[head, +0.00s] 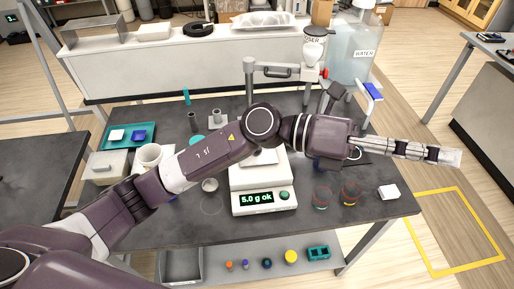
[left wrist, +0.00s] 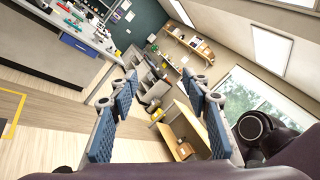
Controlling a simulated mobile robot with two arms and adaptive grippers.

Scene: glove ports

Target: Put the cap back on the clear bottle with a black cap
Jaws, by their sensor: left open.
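My left arm reaches across the bench from the left. My left gripper (head: 448,156) is out past the bench's right edge, high over the floor. In the left wrist view, the blue-padded fingers of this gripper (left wrist: 165,84) stand wide apart with nothing between them. I cannot make out the clear bottle with a black cap for certain; my arm hides part of the bench. Two small jars with dark reddish contents, a left one (head: 320,198) and a right one (head: 350,192), stand at the right front. My right gripper is not in view.
A scale (head: 249,181) reading "5.0 g ok" stands mid-bench. A teal tray (head: 108,143), a white mug (head: 150,156) and a small pale round item (head: 210,185) are to its left. The shelf below (head: 210,268) holds several small coloured items.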

